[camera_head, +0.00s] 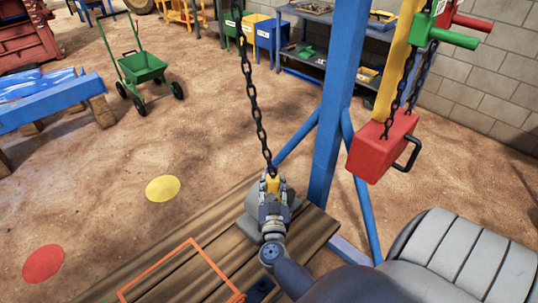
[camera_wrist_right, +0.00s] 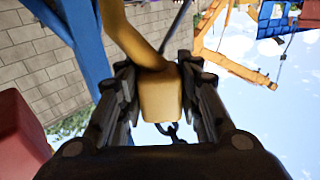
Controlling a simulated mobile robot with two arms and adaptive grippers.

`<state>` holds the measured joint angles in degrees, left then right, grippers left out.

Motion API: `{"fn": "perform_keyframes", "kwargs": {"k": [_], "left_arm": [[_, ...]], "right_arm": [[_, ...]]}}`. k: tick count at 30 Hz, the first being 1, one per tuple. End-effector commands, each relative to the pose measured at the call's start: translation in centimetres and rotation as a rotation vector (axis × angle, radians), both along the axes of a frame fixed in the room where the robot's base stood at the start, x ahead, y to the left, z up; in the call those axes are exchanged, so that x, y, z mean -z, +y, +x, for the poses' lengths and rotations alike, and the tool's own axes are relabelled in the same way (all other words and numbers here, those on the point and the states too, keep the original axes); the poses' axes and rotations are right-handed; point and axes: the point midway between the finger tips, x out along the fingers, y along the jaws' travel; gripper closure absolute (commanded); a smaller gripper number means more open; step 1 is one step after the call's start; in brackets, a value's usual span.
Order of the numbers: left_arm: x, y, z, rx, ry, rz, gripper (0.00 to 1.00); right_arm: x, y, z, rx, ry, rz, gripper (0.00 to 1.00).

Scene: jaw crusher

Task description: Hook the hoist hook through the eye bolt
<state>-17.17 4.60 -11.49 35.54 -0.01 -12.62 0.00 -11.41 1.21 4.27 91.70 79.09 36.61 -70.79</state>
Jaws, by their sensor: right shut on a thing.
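The yellow hoist hook (camera_head: 272,183) hangs at the lower end of a dark chain (camera_head: 250,85), above the wooden platform. My right gripper (camera_head: 273,190) is shut on the hook's block and hides most of the hook. In the right wrist view, the yellow block (camera_wrist_right: 160,95) sits between my right fingers (camera_wrist_right: 160,100), with the curved hook part (camera_wrist_right: 128,35) at the top and chain links (camera_wrist_right: 170,130) below. I cannot make out the eye bolt in either view. My left gripper is not in view.
A red box (camera_head: 380,147) hangs on chains beside a blue post (camera_head: 338,90). A grey ribbed piece (camera_head: 465,260) stands lower right. The wooden platform (camera_head: 150,265) carries an orange outline (camera_head: 190,262). A green cart (camera_head: 143,68) and blue beam (camera_head: 45,100) lie left; the dirt floor between is mostly clear.

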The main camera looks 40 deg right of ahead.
Motion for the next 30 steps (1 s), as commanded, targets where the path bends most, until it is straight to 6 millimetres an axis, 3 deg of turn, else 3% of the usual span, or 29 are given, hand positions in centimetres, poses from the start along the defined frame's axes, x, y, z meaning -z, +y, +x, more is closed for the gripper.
{"fn": "perform_keyframes", "kwargs": {"k": [16,30], "left_arm": [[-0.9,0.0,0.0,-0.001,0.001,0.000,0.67],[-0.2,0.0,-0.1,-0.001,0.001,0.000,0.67]], "right_arm": [[-0.4,-2.8,0.2,0.229,-0.006,-0.001,1.00],[-0.3,-5.2,0.2,0.423,-0.007,-0.002,1.00]]}}
